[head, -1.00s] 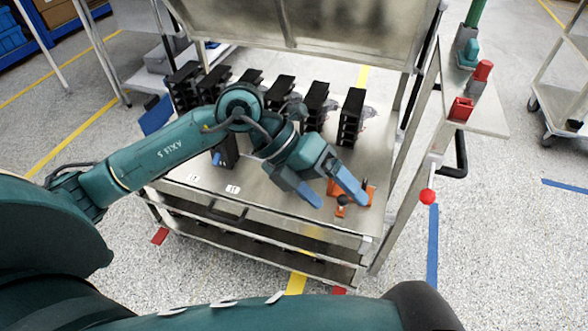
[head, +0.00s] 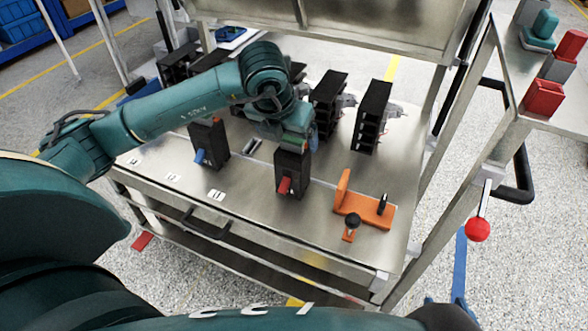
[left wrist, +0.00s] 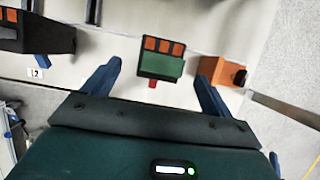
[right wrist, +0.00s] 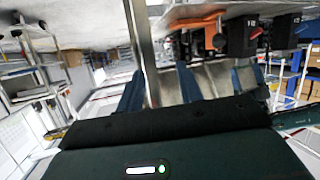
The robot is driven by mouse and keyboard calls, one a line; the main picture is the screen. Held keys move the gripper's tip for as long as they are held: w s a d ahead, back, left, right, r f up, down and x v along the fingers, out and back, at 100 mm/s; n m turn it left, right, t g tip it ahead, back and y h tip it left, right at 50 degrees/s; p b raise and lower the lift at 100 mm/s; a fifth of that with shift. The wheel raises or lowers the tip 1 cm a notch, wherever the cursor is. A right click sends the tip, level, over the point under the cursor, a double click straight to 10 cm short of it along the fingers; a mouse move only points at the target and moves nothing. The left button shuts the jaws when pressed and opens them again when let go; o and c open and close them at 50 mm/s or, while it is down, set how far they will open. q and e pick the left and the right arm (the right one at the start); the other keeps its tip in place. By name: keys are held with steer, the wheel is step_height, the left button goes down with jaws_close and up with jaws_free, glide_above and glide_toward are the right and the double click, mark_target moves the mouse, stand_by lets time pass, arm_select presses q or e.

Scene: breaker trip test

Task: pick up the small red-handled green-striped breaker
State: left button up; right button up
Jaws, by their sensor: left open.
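The small breaker (head: 292,168) is black with a red handle on its front and stands upright on the metal bench, left of an orange fixture. In the left wrist view its top (left wrist: 160,62) shows a green band and orange patches, with the red handle below. My left gripper (head: 290,142) is just above it, hiding its top in the head view. Its open fingers (left wrist: 155,85) lie on either side of the breaker, with gaps. My right gripper (right wrist: 188,88) is open and empty, away from the bench. The breaker also shows upside down in the right wrist view (right wrist: 236,38).
A blue-handled breaker (head: 209,142) stands to the left. Taller black units (head: 373,115) line the back. The orange fixture (head: 368,211) is close on the right. A red-ball lever (head: 478,229) hangs beyond the bench's right edge. The bench front is clear.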

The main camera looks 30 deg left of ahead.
mark_target(294, 150)
arm_select(q)
steer(key=b+x, duration=0.1)
steer(key=x, duration=0.6)
steer(key=shift+w+d+f, duration=0.1)
steer(key=shift+w+f, duration=0.05)
steer(key=shift+f, duration=0.05)
arm_select(e)
steer(key=shift+w+a+t+y, duration=0.15)
steer(key=shift+w+t+y, duration=0.2)
steer(key=shift+t, duration=0.35)
arm_select(q)
steer(key=shift+c, duration=0.3)
steer(key=c, duration=0.7)
steer(key=shift+r, duration=0.1)
steer(key=c, duration=0.7)
arm_select(e)
steer(key=shift+r, duration=0.1)
